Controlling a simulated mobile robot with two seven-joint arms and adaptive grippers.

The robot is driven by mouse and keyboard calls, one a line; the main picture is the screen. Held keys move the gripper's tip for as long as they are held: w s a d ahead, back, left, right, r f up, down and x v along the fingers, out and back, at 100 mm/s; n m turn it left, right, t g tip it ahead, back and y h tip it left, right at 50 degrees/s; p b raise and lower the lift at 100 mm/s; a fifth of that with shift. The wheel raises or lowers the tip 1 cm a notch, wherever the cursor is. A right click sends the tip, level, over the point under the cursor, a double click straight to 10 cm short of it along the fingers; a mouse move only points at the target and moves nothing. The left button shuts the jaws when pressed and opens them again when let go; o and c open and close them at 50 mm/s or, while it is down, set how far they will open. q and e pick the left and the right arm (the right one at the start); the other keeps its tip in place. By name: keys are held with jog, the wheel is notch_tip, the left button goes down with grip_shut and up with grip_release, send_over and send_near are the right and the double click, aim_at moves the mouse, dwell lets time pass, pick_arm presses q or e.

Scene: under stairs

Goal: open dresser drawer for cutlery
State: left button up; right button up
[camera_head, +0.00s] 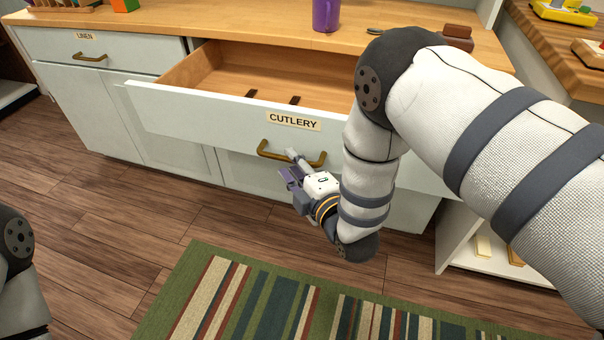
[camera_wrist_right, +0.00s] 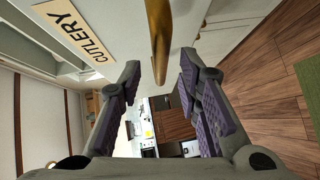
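The white dresser drawer (camera_head: 215,112) labelled CUTLERY stands pulled out in the head view, its wooden inside (camera_head: 255,72) showing from above. Its brass handle (camera_head: 273,155) is on the front, below the label (camera_head: 293,121). My right gripper (camera_head: 291,164) is at the handle, just in front of the drawer. In the right wrist view, the gripper (camera_wrist_right: 160,76) is open, with the handle (camera_wrist_right: 158,40) between its fingertips and a gap on each side. The label (camera_wrist_right: 75,28) shows at upper left. My left gripper is out of view.
The LINEN drawer (camera_head: 105,52) is shut on the left. A purple mug (camera_head: 326,14) stands on the wooden top (camera_head: 235,20) above the open drawer. A striped rug (camera_head: 225,295) lies on the floor in front; the floor at left (camera_head: 110,220) is clear.

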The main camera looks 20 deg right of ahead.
jog(key=v, duration=0.9)
jog(key=s+d+f+m+g+h+p, duration=0.25)
jog(key=s+d+f+m+g, duration=0.25)
jog(key=s+f+m+g, duration=0.6)
pick_arm(q)
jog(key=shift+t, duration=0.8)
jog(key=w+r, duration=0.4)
jog(key=shift+p, duration=0.35)
pick_arm(e)
jog(key=s+d+f+m+g, duration=0.1)
jog(key=s+m+g, duration=0.2)
jog(key=s, duration=1.1)
jog(key=s+d+m+g, duration=0.1)
jog(key=s+m+g, duration=0.3)
jog(key=s, duration=1)
jog(key=shift+d+f+m+h, duration=0.35)
jog(key=shift+d+m, duration=0.05)
jog(key=shift+m, duration=0.1)
